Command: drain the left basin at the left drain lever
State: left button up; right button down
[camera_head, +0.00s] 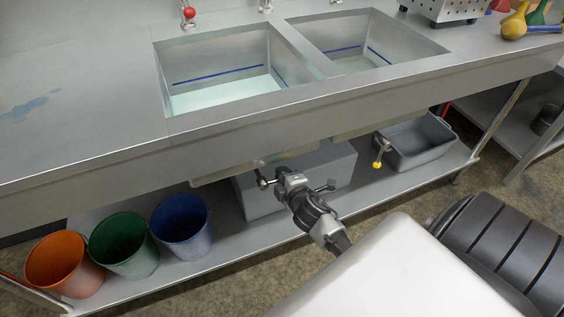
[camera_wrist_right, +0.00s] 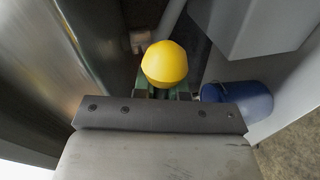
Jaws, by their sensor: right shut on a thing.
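The left basin (camera_head: 218,58) in the steel counter holds pale water below a blue line on its wall. My right gripper (camera_head: 283,173) is under the counter's front edge, below the left basin. In the right wrist view a round yellow knob (camera_wrist_right: 165,64) sits between its fingertips, and the gripper is shut on it. This appears to be the left drain lever's knob; in the head view my gripper hides it. The right drain lever (camera_head: 380,151), with a yellow knob, hangs under the right basin. My left gripper is not in view.
The right basin (camera_head: 345,50) also holds water. Orange (camera_head: 64,265), green (camera_head: 124,246) and blue (camera_head: 182,226) bins stand on the lower shelf at left. A grey box (camera_head: 335,170) is behind my gripper; a grey tub (camera_head: 418,150) is at right.

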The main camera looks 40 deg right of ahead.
jog(key=shift+s+d+f, duration=0.15)
jog(key=shift+d+f, duration=0.05)
jog(key=shift+d, duration=0.25)
jog(key=c, duration=1.3)
grip_release()
jog(key=shift+h, duration=0.3)
jog(key=o, duration=0.4)
jog(key=shift+d, duration=0.2)
jog(key=shift+c, duration=0.2)
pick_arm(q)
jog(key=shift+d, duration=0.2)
pick_arm(e)
jog(key=shift+a, duration=0.15)
jog(key=shift+a+r, duration=0.1)
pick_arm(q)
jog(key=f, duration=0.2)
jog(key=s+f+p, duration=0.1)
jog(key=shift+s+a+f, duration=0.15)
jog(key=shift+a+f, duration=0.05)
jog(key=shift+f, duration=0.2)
pick_arm(e)
jog(key=v, duration=1)
jog(key=shift+s, duration=0.4)
jog(key=shift+r, duration=0.1)
